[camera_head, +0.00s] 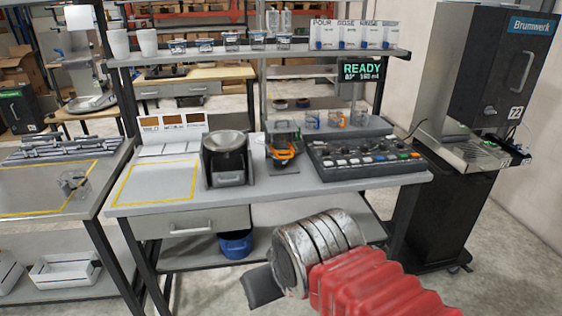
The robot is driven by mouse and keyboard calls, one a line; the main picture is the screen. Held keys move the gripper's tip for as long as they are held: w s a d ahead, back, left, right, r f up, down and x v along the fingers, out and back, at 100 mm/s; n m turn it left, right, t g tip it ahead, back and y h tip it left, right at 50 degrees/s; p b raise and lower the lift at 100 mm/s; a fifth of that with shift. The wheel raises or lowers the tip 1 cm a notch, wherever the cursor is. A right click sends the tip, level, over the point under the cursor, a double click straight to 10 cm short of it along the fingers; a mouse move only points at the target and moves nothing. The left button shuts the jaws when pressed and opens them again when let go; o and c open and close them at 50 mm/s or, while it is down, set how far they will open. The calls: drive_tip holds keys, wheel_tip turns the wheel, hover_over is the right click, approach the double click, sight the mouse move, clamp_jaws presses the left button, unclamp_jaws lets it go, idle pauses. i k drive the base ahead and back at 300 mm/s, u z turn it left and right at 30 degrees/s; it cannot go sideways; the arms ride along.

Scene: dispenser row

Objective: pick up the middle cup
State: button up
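Three clear cups stand in a row on a low grey stand at the back of the workbench, under a lit display. The middle cup (336,118) has an orange handle or band. The left cup (310,119) has a blue one, and the right cup (358,117) stands close by. My arm, red and silver, reaches in at the bottom right. A dark part of my gripper (263,286) shows low in front of the bench, well away from the cups. Its fingers are not clearly visible.
A black control panel (365,157) lies in front of the cups. A machine with an orange part (284,150) and a metal-bowl device (227,160) stand left. The display (361,72) hangs above. A tall dispenser (490,80) is at right. The yellow-outlined area (155,184) is clear.

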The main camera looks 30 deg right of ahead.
sight(279, 164)
drive_tip(key=i, duration=1.45)
drive_tip(key=u, duration=0.05)
